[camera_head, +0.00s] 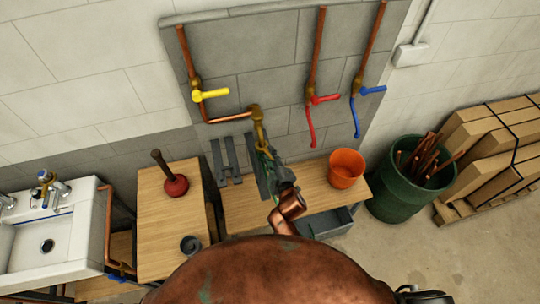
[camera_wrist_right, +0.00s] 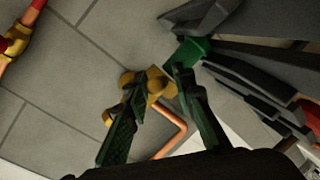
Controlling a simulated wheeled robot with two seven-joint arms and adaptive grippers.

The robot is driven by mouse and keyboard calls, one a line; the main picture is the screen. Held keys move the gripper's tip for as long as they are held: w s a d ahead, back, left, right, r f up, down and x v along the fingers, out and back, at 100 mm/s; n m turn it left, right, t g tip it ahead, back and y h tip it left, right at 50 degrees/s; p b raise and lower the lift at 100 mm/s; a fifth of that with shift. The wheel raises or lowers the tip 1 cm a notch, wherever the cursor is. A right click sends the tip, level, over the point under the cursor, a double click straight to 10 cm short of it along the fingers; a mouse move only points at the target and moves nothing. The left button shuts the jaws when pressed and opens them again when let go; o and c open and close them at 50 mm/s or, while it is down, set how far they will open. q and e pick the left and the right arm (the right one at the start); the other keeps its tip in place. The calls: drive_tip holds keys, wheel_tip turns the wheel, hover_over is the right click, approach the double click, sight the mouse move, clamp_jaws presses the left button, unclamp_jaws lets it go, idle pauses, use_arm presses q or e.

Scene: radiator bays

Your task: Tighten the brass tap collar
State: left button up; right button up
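The brass tap (camera_head: 261,131) hangs from a brass elbow on the wall, at the end of the copper pipe that comes from the yellow-handled valve. In the right wrist view the brass fitting (camera_wrist_right: 150,84) lies beyond and between the fingertips. I cannot tell which part of it is the collar. My right gripper (camera_head: 266,160) is just below the tap. In the wrist view its green and dark fingers (camera_wrist_right: 158,88) are spread, one on each side of the brass. I cannot tell if they touch it. My left gripper is not in view.
Yellow (camera_head: 212,94), red (camera_head: 324,99) and blue (camera_head: 372,90) valve handles are on the wall. A bench (camera_head: 238,207) below carries grey parts (camera_head: 229,160) and an orange bucket (camera_head: 346,168). A red plunger (camera_head: 176,185) and sink (camera_head: 55,245) are left; a green barrel (camera_head: 398,193) is right.

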drive_tip(key=shift+o, duration=0.8)
drive_tip(key=shift+s+d, duration=0.1)
drive_tip(key=v, duration=1.1)
drive_tip(key=shift+s+d, duration=0.15)
drive_tip(key=shift+s, duration=0.15)
drive_tip(key=shift+r, duration=0.15)
drive_tip(key=shift+c, duration=0.4)
